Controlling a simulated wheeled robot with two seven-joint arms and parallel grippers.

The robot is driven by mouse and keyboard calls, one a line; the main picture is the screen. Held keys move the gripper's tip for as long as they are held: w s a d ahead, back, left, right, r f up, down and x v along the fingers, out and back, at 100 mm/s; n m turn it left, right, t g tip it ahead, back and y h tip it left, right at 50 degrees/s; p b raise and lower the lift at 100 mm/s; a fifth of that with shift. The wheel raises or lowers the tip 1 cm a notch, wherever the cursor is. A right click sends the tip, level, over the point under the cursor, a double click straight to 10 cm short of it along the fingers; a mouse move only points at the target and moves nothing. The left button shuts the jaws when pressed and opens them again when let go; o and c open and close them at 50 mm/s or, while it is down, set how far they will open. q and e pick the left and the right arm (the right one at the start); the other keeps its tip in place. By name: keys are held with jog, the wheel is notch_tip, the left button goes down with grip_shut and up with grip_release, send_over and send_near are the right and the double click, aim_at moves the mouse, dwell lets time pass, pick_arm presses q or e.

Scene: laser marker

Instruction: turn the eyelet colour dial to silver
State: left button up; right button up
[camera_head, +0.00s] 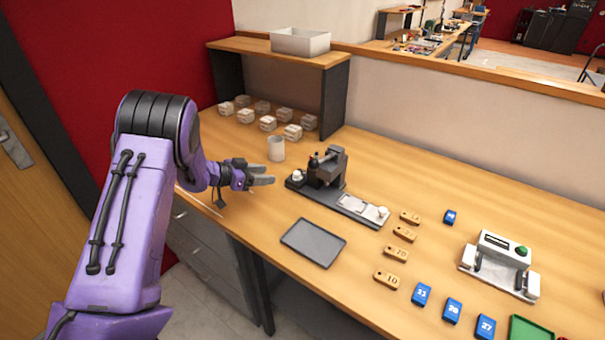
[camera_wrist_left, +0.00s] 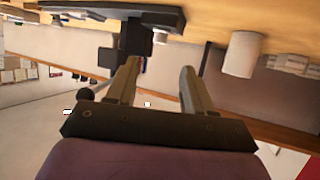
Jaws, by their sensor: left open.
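A dark bench machine (camera_head: 334,172) with a long black base stands on the wooden table. A small white knob (camera_head: 298,175) is at its left end and another white round part (camera_head: 382,212) at its right end. I cannot tell for sure which part is the eyelet colour dial, and no colour setting is readable. My left gripper (camera_head: 268,174) is open and empty, just left of the machine and apart from it. My right gripper is not in view.
A pale cup (camera_head: 276,149) stands just behind my left gripper; it also shows in the left wrist view (camera_wrist_left: 241,55). A dark tray (camera_head: 313,243) lies in front. Numbered wooden tags (camera_head: 396,253), blue tags (camera_head: 453,311) and a white device (camera_head: 500,265) with a green button are at right.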

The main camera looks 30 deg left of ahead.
aim_at(295, 174)
pick_arm(q)
jog(key=shift+w+f, duration=0.25)
jog(key=shift+w, duration=0.4)
jog(key=x, duration=0.3)
jog(key=p+x, duration=0.1)
jog(key=x, duration=0.2)
jog(key=p+x, duration=0.1)
jog(key=x, duration=0.2)
jog(key=shift+w+d, duration=0.1)
jog(key=shift+d, duration=0.25)
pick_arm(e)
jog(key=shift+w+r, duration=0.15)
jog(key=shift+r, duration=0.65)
pick_arm(q)
jog(key=shift+r, duration=0.1)
grip_shut()
